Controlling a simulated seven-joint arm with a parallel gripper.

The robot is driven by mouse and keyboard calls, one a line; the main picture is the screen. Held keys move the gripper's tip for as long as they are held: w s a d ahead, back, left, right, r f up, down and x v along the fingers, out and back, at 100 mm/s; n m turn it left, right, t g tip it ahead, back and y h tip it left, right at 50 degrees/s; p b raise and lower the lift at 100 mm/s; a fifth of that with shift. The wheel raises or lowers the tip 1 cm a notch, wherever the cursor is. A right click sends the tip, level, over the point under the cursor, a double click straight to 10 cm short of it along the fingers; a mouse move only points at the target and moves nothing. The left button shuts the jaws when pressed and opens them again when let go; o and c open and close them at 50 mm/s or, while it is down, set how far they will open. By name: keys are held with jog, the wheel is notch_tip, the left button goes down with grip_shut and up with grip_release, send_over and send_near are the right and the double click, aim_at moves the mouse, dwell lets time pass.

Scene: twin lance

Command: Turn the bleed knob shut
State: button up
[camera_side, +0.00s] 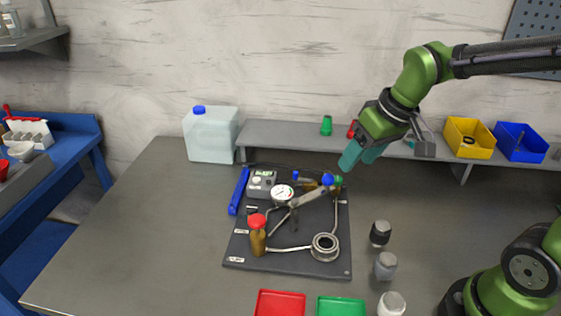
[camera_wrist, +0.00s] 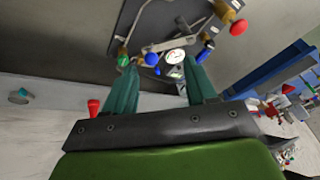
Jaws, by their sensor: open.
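A dark board (camera_side: 290,258) on the bench carries brass and grey fittings. A blue knob (camera_side: 327,180) and a green knob (camera_side: 338,181) sit close together at its back right; the wrist view shows the blue knob (camera_wrist: 152,59) and green knob (camera_wrist: 122,61). A red knob (camera_side: 257,220) tops a brass body at the front left. The labels are too small to read, so I cannot tell which is the bleed knob. My gripper (camera_side: 360,158) is open and empty, above and behind the board's back right corner. In the wrist view its fingers (camera_wrist: 162,70) point toward the blue knob, apparently apart from it.
A round gauge (camera_side: 283,194) and a grey meter box (camera_side: 261,184) stand on the board. A raised shelf (camera_side: 280,133) runs behind it. Several small jars (camera_side: 385,265) stand to the right, and red (camera_side: 280,304) and green trays (camera_side: 341,306) lie in front. The bench's left side is clear.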

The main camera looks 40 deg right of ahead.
aim_at(253, 207)
jog(key=w+a+f+n+g+y, duration=0.1)
jog(key=w+a+n, duration=0.3)
jog(key=w+n, duration=0.3)
jog(key=w+a+f+n+g+y, duration=0.1)
jog(key=w+a+n+g+y, duration=0.1)
jog(key=w+a+n, duration=0.4)
jog(key=shift+n+t, duration=0.3)
jog(key=shift+n, duration=0.4)
jog(key=x, duration=0.5)
jog(key=d+x, duration=0.1)
jog(key=x, duration=0.4)
jog(key=w+x, duration=0.1)
jog(key=x, duration=0.4)
jog(key=shift+d+f, duration=0.25)
jog(key=shift+d, duration=0.15)
jog(key=shift+c, duration=0.3)
jog(key=c, duration=1)
